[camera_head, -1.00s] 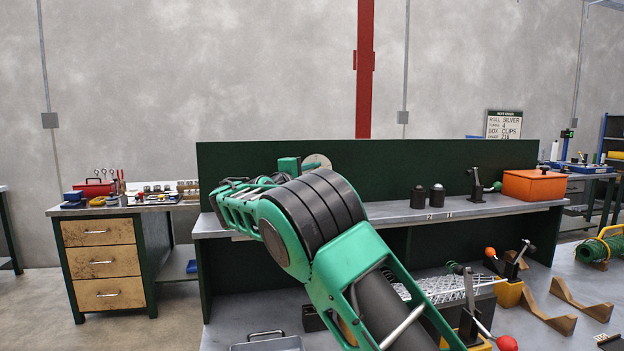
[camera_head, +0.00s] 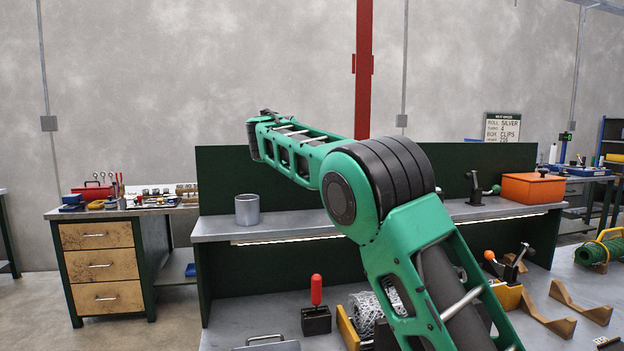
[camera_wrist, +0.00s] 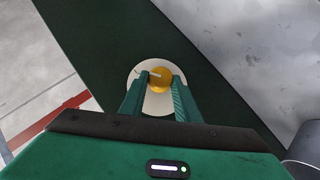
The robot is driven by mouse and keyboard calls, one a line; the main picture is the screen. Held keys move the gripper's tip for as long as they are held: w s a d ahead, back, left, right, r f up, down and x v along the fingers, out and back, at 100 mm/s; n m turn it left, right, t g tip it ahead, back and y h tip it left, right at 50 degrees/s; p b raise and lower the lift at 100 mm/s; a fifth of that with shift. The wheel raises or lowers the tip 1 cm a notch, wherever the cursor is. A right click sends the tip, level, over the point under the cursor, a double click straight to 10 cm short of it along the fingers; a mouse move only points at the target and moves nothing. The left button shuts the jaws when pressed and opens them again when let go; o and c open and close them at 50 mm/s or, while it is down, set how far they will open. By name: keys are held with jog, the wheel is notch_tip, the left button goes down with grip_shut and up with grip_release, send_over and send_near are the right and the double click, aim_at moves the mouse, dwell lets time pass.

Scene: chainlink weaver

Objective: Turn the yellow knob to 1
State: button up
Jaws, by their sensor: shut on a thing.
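The yellow knob (camera_wrist: 160,77) shows in the wrist view, in front of a pale round dial (camera_wrist: 139,98) on a dark green panel. A short pale mark on the knob points to the left. My gripper (camera_wrist: 161,80) is shut on the knob, with one green finger on each side. The figures on the dial cannot be read. In the head view my arm hides the knob, the dial and my gripper.
The green back panel (camera_head: 480,155) stands behind a grey shelf (camera_head: 290,223). A grey cup (camera_head: 247,209) stands on the shelf at left, an orange box (camera_head: 533,188) at right. Below are a red-handled block (camera_head: 316,310) and a mesh roll (camera_head: 372,312).

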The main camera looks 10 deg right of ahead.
jog(key=shift+d+f+m+y, duration=0.2)
jog(key=shift+m+y, duration=0.4)
jog(key=shift+y, duration=0.4)
jog(key=o, duration=1)
jog(key=shift+o, duration=0.2)
jog(key=shift+r, duration=0.15)
jog(key=v, duration=1)
jog(key=shift+r, duration=0.4)
